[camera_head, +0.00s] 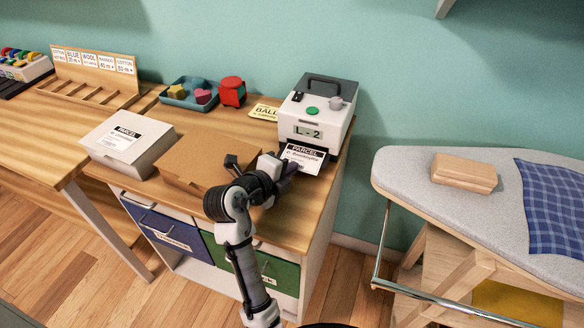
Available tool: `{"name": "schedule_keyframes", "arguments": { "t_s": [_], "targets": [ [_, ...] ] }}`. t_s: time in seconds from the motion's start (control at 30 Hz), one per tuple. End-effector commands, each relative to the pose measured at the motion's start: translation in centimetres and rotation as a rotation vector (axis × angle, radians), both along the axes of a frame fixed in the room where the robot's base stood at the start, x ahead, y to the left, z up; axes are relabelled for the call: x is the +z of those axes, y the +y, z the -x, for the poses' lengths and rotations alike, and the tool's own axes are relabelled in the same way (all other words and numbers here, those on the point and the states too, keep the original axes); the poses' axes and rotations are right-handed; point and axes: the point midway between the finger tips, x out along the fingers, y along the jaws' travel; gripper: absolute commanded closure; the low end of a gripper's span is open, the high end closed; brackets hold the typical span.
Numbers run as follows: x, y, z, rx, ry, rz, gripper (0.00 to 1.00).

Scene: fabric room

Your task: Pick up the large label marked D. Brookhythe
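The large label (306,157) is white with a black "PARCEL" band and a smaller line that seems to read D. Brookhythe. It sits at the front of the white label printer (316,115), below the "L-2" display. My gripper (287,168) is at the label's lower left edge, seen from behind and above. Its fingers overlap that edge in the picture. I cannot tell whether they touch or grip the label. The label's lower left corner is partly hidden by the gripper.
A brown cardboard box (205,158) lies left of my arm, and a white box with a parcel label (127,138) is farther left. A blue tray (188,93), a red object (232,92) and a yellow card (265,112) stand behind. An ironing board (480,205) is at right.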

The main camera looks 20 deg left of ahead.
Motion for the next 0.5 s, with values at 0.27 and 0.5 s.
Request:
{"name": "schedule_keyframes", "arguments": {
  "t_s": [0.27,0.5],
  "targets": [
    [-0.4,0.0,0.0,-0.001,0.01,0.002,1.0],
    [1.9,0.0,0.0,-0.001,0.007,0.0,1.0]
  ]
}}
